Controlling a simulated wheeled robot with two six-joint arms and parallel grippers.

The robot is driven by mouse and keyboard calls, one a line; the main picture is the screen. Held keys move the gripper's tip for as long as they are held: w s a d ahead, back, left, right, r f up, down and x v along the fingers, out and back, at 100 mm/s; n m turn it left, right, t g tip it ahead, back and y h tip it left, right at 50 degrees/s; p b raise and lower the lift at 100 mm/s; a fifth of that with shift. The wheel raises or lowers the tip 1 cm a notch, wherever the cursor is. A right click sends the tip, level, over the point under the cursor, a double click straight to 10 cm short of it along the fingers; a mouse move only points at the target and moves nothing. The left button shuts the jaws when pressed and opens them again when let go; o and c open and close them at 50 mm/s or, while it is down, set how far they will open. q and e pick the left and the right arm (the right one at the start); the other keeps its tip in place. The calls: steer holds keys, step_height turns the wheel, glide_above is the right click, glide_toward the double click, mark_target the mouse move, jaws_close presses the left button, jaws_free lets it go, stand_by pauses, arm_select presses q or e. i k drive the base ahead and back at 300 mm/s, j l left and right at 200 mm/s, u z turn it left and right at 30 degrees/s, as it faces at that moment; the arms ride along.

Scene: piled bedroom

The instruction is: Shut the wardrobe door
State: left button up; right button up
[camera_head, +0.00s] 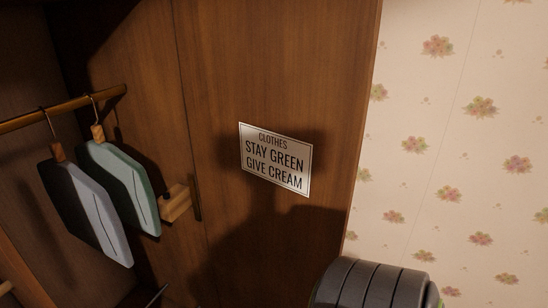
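The wardrobe door (280,70) is a brown wooden panel in the middle of the head view. It stands open, with the wardrobe interior showing on the left. A white sign (276,159) on the panel reads "CLOTHES STAY GREEN GIVE CREAM". A small wooden block (175,204), perhaps a handle, sits beside a dark upright strip near the panel's left side. Neither gripper shows in this view. The door's lower part is outside the frame.
Inside the wardrobe, a wooden rail (70,107) carries a grey garment (88,212) and a green garment (122,182) on hangers. A floral wall (460,130) is on the right. A dark ribbed rounded shape (370,288) covers the bottom right; I cannot tell what it is.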

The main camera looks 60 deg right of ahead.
mark_target(276, 92)
steer(key=z, duration=1.8)
steer(key=i+l, duration=0.1)
steer(key=i+l+u, duration=0.05)
